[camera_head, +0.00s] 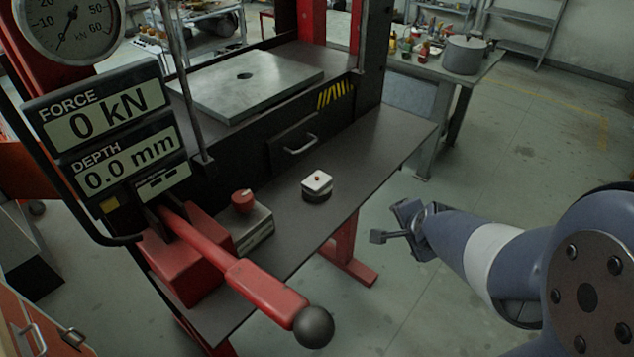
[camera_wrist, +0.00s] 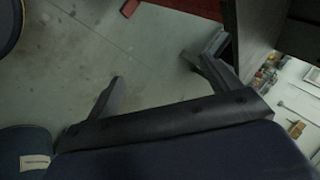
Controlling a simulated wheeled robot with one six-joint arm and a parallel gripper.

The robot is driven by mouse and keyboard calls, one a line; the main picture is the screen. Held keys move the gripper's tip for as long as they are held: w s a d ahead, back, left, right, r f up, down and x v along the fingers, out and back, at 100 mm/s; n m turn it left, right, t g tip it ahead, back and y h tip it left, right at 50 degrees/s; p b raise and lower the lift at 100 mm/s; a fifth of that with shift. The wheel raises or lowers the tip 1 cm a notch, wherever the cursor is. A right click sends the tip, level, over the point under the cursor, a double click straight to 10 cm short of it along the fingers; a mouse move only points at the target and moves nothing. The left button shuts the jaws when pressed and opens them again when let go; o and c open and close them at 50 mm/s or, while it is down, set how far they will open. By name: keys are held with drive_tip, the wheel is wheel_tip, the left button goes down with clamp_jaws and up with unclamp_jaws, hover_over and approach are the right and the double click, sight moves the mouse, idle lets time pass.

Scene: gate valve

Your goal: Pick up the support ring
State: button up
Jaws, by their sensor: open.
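On the dark bench ledge of the press sits a small round dark piece with a white, rounded-square top and a red dot (camera_head: 317,183). I cannot tell for sure whether this is the support ring or holds it. My gripper (camera_head: 390,222) is off the front edge of the ledge, to the right of that piece and apart from it. In the wrist view my gripper (camera_wrist: 158,78) has its two fingers spread wide, with only floor between them. The small piece is not visible in the wrist view.
A grey box with a red knob (camera_head: 243,200) stands on the ledge, left of the small piece. A red lever with a black ball (camera_head: 314,327) reaches out in front. A steel plate (camera_head: 245,82) lies on the press behind. The ledge's right part is clear.

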drive_tip(key=w+a+r+n+t+p, duration=0.2)
drive_tip(key=a+r+n+t, duration=0.15)
drive_tip(key=n, duration=0.55)
drive_tip(key=n+y, duration=0.7)
drive_tip(key=n, duration=0.3)
approach(322, 190)
drive_tip(key=x, duration=0.5)
drive_tip(key=shift+s+a, duration=0.1)
drive_tip(key=shift+a, duration=0.2)
drive_tip(key=shift+d+x, duration=0.15)
drive_tip(key=shift+x, duration=1.15)
drive_tip(key=shift+d+x, duration=0.15)
drive_tip(key=shift+x, duration=1.1)
drive_tip(key=shift+f+t, duration=0.15)
drive_tip(key=shift+t, duration=0.1)
drive_tip(key=shift+c, duration=0.4)
drive_tip(key=c, duration=1.3)
